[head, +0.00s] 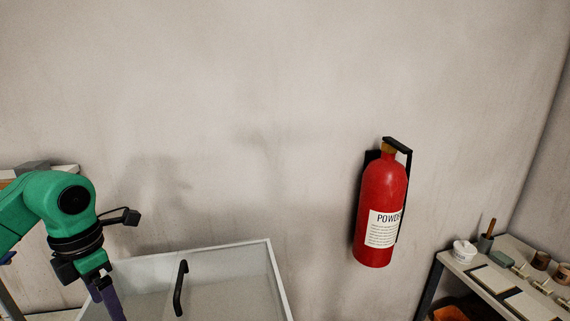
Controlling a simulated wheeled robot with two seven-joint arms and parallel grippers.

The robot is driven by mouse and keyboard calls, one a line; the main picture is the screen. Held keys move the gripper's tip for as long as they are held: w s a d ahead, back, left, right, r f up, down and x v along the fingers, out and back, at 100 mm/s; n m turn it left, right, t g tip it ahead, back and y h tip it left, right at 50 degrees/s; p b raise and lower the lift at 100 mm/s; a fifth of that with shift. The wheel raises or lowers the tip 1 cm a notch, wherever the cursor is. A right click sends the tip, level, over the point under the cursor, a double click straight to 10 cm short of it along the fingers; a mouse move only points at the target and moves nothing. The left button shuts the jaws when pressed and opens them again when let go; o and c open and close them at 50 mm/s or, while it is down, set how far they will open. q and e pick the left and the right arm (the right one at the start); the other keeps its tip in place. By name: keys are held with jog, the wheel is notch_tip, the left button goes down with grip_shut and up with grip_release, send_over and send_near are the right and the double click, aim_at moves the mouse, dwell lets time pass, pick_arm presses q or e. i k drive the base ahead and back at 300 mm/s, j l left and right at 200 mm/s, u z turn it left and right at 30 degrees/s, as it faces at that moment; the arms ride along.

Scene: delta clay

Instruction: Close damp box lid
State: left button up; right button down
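The damp box lid (230,273) is a clear, greyish panel with a pale frame at the bottom of the head view. A black bar handle (180,288) is on it. The lid's lower part and the box body are cut off by the picture's bottom edge, so I cannot tell how far open it stands. My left gripper (108,300) points down at the lid's left side, left of the handle and apart from it in the picture. Its fingertips run out of the frame, so its opening is hidden. My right gripper is not in view.
A red fire extinguisher (380,215) hangs on the wall, right of the lid. A shelf unit (455,265) with a white container (464,251), small tools and pots stands at the lower right. The wall above the lid is bare.

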aim_at(183, 267)
jog(key=k, duration=1.5)
